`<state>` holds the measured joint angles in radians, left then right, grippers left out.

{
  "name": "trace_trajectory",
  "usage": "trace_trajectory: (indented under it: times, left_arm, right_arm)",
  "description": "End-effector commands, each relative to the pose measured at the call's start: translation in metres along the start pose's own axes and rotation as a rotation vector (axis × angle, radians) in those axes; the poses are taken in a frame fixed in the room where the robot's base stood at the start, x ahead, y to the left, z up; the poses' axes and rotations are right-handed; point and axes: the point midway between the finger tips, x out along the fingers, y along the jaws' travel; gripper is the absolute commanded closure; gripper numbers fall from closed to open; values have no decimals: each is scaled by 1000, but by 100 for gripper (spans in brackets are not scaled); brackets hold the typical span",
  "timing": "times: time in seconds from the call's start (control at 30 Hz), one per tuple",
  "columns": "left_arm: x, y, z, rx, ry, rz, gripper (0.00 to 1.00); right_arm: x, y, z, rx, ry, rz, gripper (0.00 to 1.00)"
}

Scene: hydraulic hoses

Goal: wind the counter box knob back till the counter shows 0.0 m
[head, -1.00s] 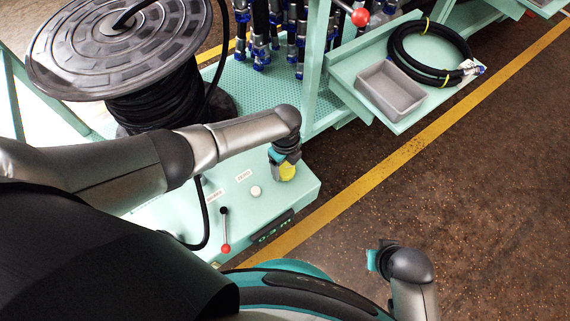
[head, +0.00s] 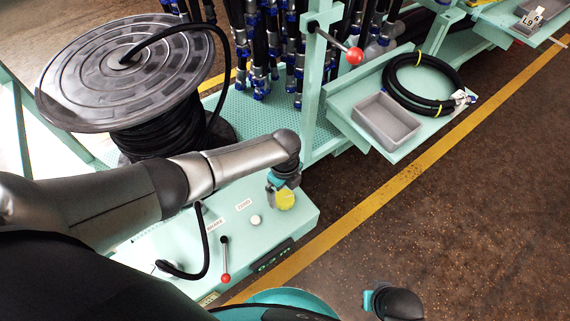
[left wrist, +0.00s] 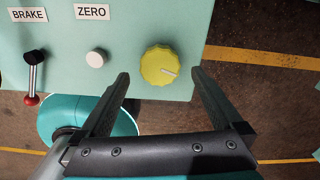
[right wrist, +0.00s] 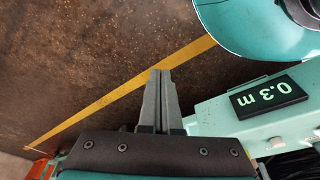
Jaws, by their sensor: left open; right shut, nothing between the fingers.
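The counter box (head: 180,237) is a pale green box with a yellow round knob (head: 285,201) on top near its right end. The knob (left wrist: 160,65) has a pale pointer mark. The counter display (right wrist: 268,97) reads 0.3 m in the right wrist view. My left gripper (head: 284,186) is at the knob. Its fingers (left wrist: 159,73) stand open, one on each side of the knob's near part, with gaps visible; I cannot tell their height against it. My right gripper (right wrist: 160,73) is shut and empty, off the box's front; its fingers are unclear in the head view.
A white button (head: 255,219) labelled ZERO and a red-tipped BRAKE lever (head: 225,262) are beside the knob. A hose reel (head: 130,75) stands behind. A shelf holds a grey bin (head: 388,122) and a coiled hose (head: 420,85). The floor at right is clear.

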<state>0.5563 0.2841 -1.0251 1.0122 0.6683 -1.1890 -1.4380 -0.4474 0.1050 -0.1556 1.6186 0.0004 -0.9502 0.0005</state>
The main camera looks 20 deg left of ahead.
Motion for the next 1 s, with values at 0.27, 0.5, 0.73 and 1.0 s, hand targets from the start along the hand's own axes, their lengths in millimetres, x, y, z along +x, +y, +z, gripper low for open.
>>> trace_trajectory:
  times: [0.27, 0.5, 0.73, 1.0]
  left_arm:
    - [-22, 0, 0, 1, 1, -1, 0]
    - [-40, 0, 0, 0, 1, -1, 0]
    - [-58, 0, 0, 0, 2, -1, 0]
    - [-80, 0, 0, 1, 2, -1, 0]
  right_arm:
    - [20, 8, 16, -5, -5, 11, 100]
    - [34, 15, 34, -10, -8, 21, 100]
    - [44, 23, 52, -13, -10, 31, 100]
    - [50, 34, 76, -17, -14, 43, 100]
